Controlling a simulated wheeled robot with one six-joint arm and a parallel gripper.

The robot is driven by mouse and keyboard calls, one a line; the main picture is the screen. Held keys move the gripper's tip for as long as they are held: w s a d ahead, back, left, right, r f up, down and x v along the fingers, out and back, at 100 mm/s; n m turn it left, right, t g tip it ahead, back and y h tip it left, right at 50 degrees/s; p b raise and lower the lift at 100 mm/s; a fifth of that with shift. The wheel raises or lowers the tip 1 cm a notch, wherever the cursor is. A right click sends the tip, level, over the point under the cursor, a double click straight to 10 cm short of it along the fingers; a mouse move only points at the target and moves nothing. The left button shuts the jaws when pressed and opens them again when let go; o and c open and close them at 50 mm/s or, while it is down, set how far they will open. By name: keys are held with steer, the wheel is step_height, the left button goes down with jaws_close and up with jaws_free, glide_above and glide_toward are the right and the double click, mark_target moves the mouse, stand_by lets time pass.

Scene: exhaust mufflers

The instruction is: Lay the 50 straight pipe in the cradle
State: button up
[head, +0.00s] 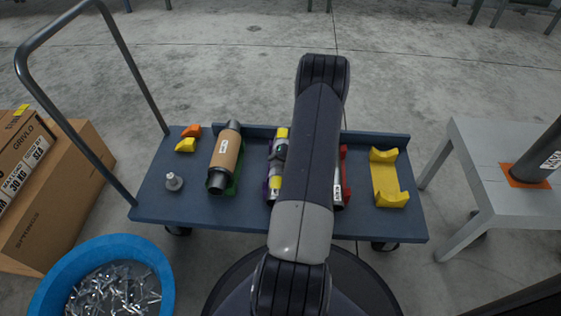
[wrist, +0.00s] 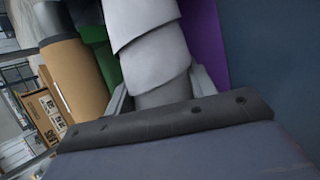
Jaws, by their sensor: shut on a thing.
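My gripper (wrist: 163,93) is shut on a light grey, stepped round piece (wrist: 152,45) in the wrist view, with a finger on each side of it. I take this piece for the straight pipe, but no size marking can be read. A purple cradle (wrist: 204,45) shows close behind it. The purple cradle (head: 265,190) is partly covered, with a yellow-banded piece (head: 275,183) there. A red cradle (head: 345,160) shows beside my arm. The yellow cradle (head: 386,183) is empty.
A brown-wrapped muffler (head: 226,158) lies in a green cradle (head: 236,182) to the left. Small orange and yellow blocks (head: 187,141) and a metal fitting (head: 173,181) lie on the blue cart (head: 160,208). A grey table (head: 473,160) stands right, with a dark pipe (head: 535,165).

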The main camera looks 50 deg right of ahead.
stand_by(0.4)
steer(key=o, duration=1.4)
steer(key=shift+f, duration=0.1)
steer(key=p+v, duration=0.4)
steer(key=v, duration=0.7)
steer(key=shift+w, duration=0.15)
steer(key=b+x, duration=0.4)
steer(key=x, duration=0.7)
